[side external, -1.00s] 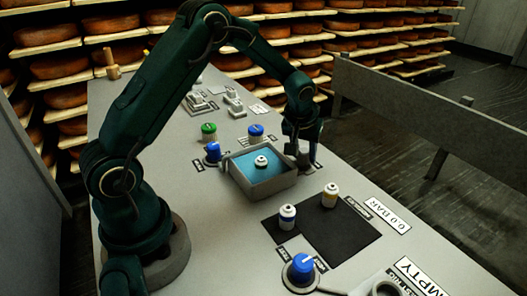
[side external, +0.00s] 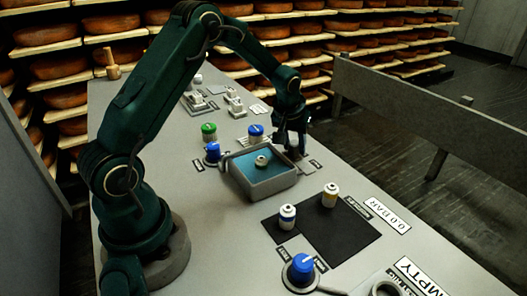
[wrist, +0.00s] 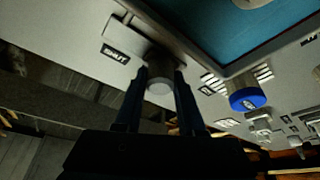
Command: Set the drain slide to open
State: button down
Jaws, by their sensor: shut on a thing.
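The drain slide's grey round knob (wrist: 160,86) is between the two dark fingers of my gripper (wrist: 160,82) in the wrist view, and the fingers are shut on it. In the side view my gripper (side external: 291,150) points down at the far right side of the square basin (side external: 268,189), beside its wall. A label reading SHUT (wrist: 115,53) lies beside the slide's track (wrist: 122,22), to the left of the knob. The knob stands away from that label's end. A smaller label (wrist: 206,90) on the knob's other side is too small to read.
The basin holds blue liquid and a small white piece (side external: 261,162). Blue knobs (side external: 213,151) (side external: 256,132) and a green knob (side external: 208,130) stand close by. Two small bottles (side external: 287,216) (side external: 330,194) stand on or near a dark mat (side external: 318,237).

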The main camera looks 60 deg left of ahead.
aim_at(293, 142)
jog(key=shift+a, duration=0.3)
jog(key=c, duration=0.5)
grip_release()
jog(key=shift+d, duration=0.1)
jog(key=shift+v, duration=2.55)
